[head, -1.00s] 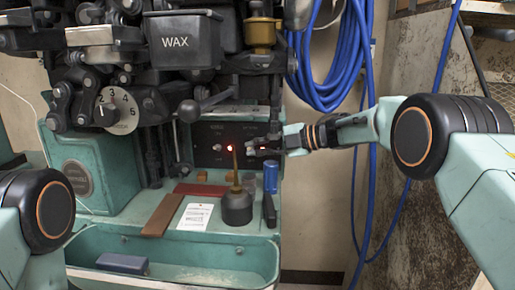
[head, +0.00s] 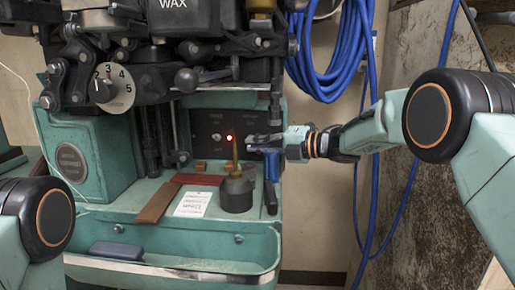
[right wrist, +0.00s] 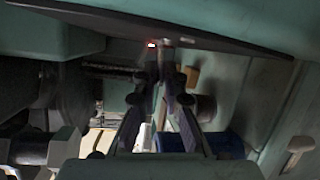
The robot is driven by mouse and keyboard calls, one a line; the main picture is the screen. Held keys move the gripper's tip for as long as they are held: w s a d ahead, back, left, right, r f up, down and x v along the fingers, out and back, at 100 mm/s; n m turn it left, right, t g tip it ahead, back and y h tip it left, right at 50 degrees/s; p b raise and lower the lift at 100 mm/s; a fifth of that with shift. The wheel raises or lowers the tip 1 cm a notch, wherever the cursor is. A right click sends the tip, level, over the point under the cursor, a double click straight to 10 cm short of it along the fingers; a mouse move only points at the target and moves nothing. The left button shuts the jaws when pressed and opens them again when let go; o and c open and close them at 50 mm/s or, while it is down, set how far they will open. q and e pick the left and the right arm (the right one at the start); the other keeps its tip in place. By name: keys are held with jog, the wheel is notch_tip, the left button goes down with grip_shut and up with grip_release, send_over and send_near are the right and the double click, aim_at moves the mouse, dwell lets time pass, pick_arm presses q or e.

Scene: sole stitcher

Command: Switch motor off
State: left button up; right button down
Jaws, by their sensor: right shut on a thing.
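The dark switch panel (head: 205,128) is on the back wall of the teal machine, with a lit red lamp (head: 229,138) and small toggles left of it. My right gripper (head: 254,141) reaches in from the right to the panel's right part. In the right wrist view, its fingertips (right wrist: 161,70) are close together at the panel edge, shut on a small switch (right wrist: 166,50) beside a red light (right wrist: 152,44). The fingers hide most of this switch, and its on or off position cannot be told. My left gripper is out of view.
An oil can (head: 237,194) with a brass spout stands just below and left of the gripper. A blue cylinder (head: 271,166) is under it. A white tag (head: 193,204) and brown bar (head: 159,202) lie on the shelf. Blue hose (head: 330,60) hangs at right.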

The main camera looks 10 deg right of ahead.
jog(key=shift+w+d+n+t, duration=0.1)
jog(key=shift+n+t, duration=0.2)
jog(key=shift+n, duration=0.1)
jog(key=c, duration=1.4)
grip_release()
jog(key=shift+f, duration=0.15)
jog(key=v, duration=1.2)
